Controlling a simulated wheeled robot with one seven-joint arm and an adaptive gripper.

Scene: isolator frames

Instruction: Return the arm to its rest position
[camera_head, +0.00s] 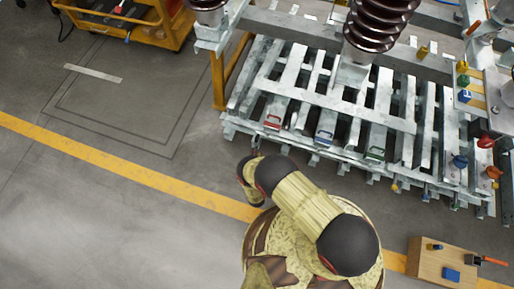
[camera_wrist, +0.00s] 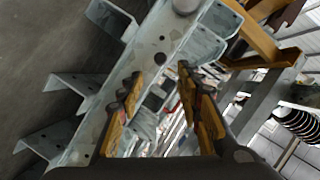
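My arm (camera_head: 305,205) shows in the head view, bent over my round base at the bottom middle. Its dark joints and yellowish links lie in front of the metal isolator frame (camera_head: 330,95). My gripper (camera_wrist: 160,78) shows in the wrist view with its two yellow fingers spread apart. I see nothing held between them. Beyond the fingers is the grey metal frame with holes, at an unclear distance. In the head view the gripper's fingers are not clearly visible.
An orange cart (camera_head: 150,30) stands at the top left. A wooden box (camera_head: 440,262) with small coloured items stands at the bottom right. Dark ribbed insulators (camera_head: 378,22) rise above the frame. Open floor (camera_head: 90,215) lies to the left, crossed by a yellow line.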

